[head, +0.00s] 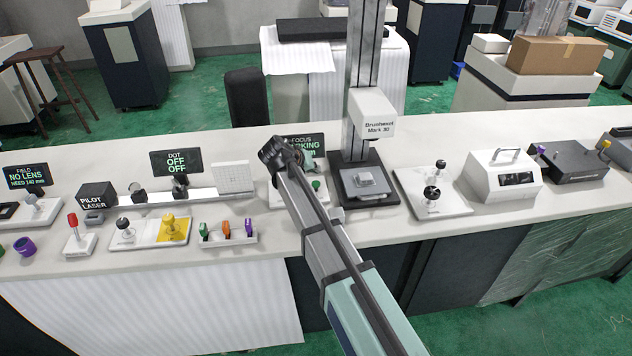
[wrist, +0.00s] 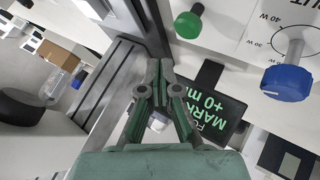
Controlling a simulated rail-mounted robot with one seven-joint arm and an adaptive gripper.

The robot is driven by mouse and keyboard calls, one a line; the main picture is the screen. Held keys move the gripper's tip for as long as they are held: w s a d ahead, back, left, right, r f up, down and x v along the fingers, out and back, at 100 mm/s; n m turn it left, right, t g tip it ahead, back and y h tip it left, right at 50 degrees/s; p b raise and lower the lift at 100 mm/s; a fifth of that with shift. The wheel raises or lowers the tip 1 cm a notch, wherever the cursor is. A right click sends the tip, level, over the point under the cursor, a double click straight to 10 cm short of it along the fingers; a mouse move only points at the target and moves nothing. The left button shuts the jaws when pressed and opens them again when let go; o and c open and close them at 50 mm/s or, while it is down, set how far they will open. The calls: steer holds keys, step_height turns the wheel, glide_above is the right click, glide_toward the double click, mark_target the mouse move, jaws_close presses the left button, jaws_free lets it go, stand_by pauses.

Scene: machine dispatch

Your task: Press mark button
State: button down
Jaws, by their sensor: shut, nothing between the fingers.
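A green round button or knob (head: 317,185) stands on a white plate on the bench, beside my forearm in the head view. A green-capped control also shows at the top of the wrist view (wrist: 188,22). My gripper (wrist: 161,66) is shut and empty, with its fingertips just below and left of that control in the picture; I see no contact. In the head view my arm largely hides the gripper. A dark display (head: 302,142) behind it shows green text including "MARKING", partly covered; it also shows in the wrist view (wrist: 212,112).
The marking machine (head: 374,127) with its column and dark base (head: 385,197) stands close right of my gripper. A blue knob (wrist: 287,82) with watt labels sits nearby. A small rack (head: 215,238) with coloured pieces is left of my arm. A white control plate (head: 455,205) is right.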

steer(key=shift+r+p, duration=0.45)
steer(key=shift+r, duration=1)
